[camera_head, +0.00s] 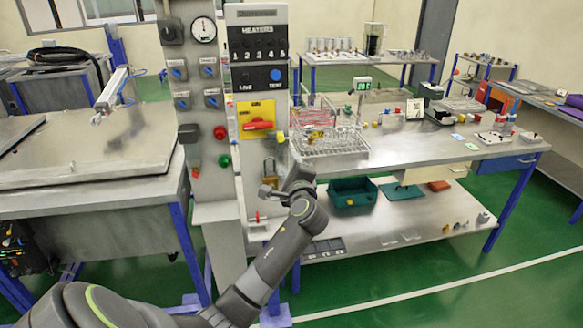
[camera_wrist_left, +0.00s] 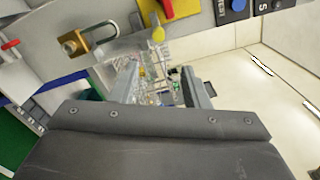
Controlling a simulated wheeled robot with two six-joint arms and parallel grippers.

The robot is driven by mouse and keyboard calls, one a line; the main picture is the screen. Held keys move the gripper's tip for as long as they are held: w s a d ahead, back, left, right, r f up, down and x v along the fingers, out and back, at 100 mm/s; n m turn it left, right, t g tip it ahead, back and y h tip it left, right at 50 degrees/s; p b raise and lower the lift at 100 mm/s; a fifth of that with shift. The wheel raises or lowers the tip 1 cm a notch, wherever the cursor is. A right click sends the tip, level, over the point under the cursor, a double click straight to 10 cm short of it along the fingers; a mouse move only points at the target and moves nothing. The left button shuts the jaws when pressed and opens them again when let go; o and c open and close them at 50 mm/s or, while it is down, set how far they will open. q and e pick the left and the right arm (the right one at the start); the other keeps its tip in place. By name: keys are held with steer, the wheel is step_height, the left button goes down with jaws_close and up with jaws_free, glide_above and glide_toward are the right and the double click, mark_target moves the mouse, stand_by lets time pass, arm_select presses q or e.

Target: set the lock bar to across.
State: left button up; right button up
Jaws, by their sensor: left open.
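The tall grey panel (camera_head: 244,90) carries a red rotary handle (camera_head: 258,124) on a yellow plate (camera_head: 243,112); the handle lies roughly level. A yellow knob (camera_head: 281,137) is at the panel's right edge. Below are a brass padlock-shaped fitting (camera_head: 268,168) and a small red-tipped part (camera_head: 257,217). I cannot tell which part is the lock bar. My left gripper (camera_head: 286,180) is just right of and below the brass fitting. In the left wrist view, its fingers (camera_wrist_left: 163,82) are apart with nothing held; the brass fitting (camera_wrist_left: 74,43), yellow knob (camera_wrist_left: 158,33) and red-tipped part (camera_wrist_left: 10,44) lie beyond.
A wire rack of glassware (camera_head: 330,140) stands on the bench (camera_head: 420,150) right of the panel. A green bin (camera_head: 352,195) is on the shelf below. A metal table with a large flat lid (camera_head: 80,150) stands left. Green floor (camera_head: 480,262) is open at the right front.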

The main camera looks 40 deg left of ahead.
mark_target(281, 140)
arm_select(q)
steer(key=w+a+m+b, duration=0.2)
steer(key=w+a+m, duration=0.2)
steer(key=w+a, duration=0.1)
steer(key=w+a+m+b, duration=0.3)
steer(key=w+a+m, duration=0.2)
steer(key=a, duration=0.1)
steer(key=shift+w+a+f+b, duration=0.15)
steer(key=shift+w+a+b, duration=0.1)
steer(key=shift+w+b, duration=0.15)
arm_select(e)
step_height(281, 140, down, 6)
steer(key=shift+w+r, duration=0.1)
steer(key=shift+r, duration=0.1)
stand_by(0.7)
steer(key=shift+a, duration=0.1)
arm_select(q)
jaws_close()
